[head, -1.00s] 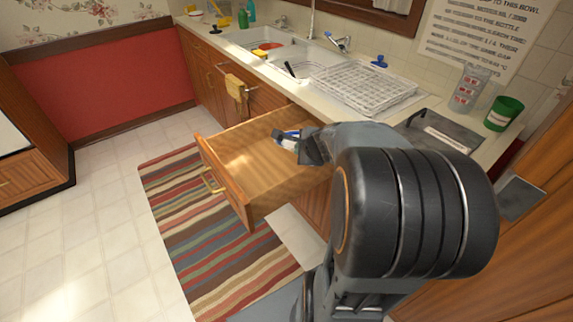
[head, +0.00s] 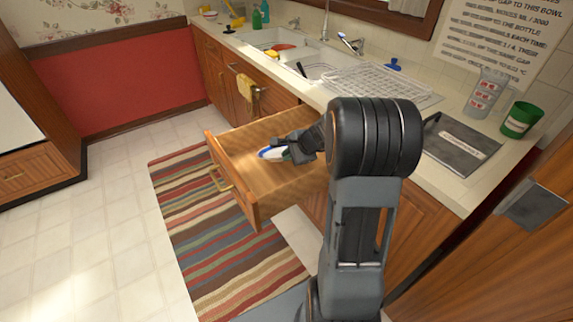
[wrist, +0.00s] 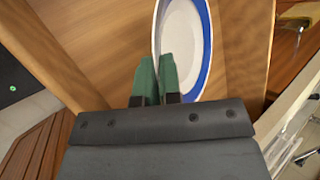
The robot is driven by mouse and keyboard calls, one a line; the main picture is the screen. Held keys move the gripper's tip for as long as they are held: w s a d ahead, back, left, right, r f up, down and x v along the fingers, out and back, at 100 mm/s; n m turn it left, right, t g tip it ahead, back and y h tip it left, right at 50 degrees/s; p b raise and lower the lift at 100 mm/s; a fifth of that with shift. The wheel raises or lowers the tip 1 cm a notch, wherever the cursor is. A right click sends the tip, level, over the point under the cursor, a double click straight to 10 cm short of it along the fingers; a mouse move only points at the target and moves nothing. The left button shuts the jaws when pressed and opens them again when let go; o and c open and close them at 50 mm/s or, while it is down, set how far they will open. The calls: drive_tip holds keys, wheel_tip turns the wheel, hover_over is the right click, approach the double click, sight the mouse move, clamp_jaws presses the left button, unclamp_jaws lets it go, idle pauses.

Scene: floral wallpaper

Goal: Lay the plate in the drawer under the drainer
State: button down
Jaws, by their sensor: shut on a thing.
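The plate is white with a blue rim band (wrist: 203,75); it also shows, partly covered by my gripper, in the head view (head: 268,153). My gripper (wrist: 158,78) has green fingertips closed on the near edge of the plate. In the head view my gripper (head: 290,152) reaches over the open wooden drawer (head: 232,150), and the plate is within its opening. I cannot tell whether the plate touches the drawer bottom. The wire drainer (head: 375,84) lies on the counter above the drawer and looks empty.
The sink (head: 275,42) holds an orange-red item and a dark-handled item. A yellow towel (head: 245,87) hangs on the cabinet front. A striped rug (head: 215,235) lies below the drawer.

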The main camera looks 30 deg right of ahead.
drive_tip(key=shift+w+d+f, duration=0.25)
drive_tip(key=shift+w+f, duration=0.8)
drive_tip(key=shift+f, duration=0.25)
drive_tip(key=shift+w+f+b, duration=0.2)
drive_tip(key=shift+f+b, duration=0.3)
drive_tip(key=shift+f, duration=1.2)
drive_tip(key=shift+f, duration=0.15)
drive_tip(key=c, duration=1.3)
unclamp_jaws()
